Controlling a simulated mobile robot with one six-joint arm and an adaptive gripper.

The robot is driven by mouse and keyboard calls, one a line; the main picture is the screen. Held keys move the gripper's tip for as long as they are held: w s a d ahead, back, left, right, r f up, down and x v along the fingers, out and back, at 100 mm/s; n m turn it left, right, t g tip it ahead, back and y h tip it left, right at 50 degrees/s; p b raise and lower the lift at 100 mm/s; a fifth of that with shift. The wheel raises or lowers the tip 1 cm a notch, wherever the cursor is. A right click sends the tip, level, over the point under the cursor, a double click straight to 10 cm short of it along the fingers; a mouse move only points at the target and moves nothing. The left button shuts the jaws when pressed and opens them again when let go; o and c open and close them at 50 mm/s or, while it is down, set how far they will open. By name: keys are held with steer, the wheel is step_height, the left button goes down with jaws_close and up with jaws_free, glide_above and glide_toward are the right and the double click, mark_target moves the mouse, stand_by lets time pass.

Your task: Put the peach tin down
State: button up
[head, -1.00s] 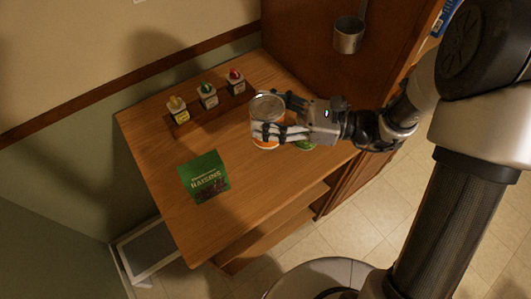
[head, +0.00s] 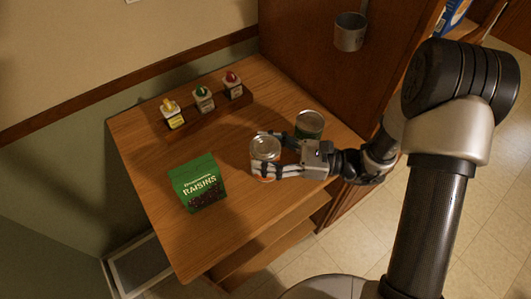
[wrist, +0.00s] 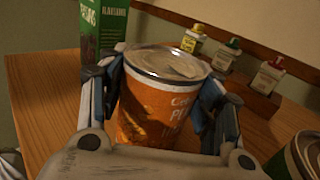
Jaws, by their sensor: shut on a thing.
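The peach tin (head: 265,149) has a silver lid and an orange label, clear in the wrist view (wrist: 158,107). It is upright, over the right part of the wooden counter. My gripper (head: 268,157) is shut on it, with one finger on each side of the can in the wrist view (wrist: 160,108). The tin's bottom edge is hidden in the wrist view, and I cannot tell whether it touches the counter.
A green tin (head: 309,125) stands just behind my gripper. A green raisins box (head: 197,184) stands to the left. Several bottles with coloured caps (head: 203,99) sit in a wooden rack (head: 211,117) at the back. The counter (head: 235,215) is clear in front of the tin.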

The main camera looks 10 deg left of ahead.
steer(key=o, duration=1.1)
steer(key=shift+o, duration=0.2)
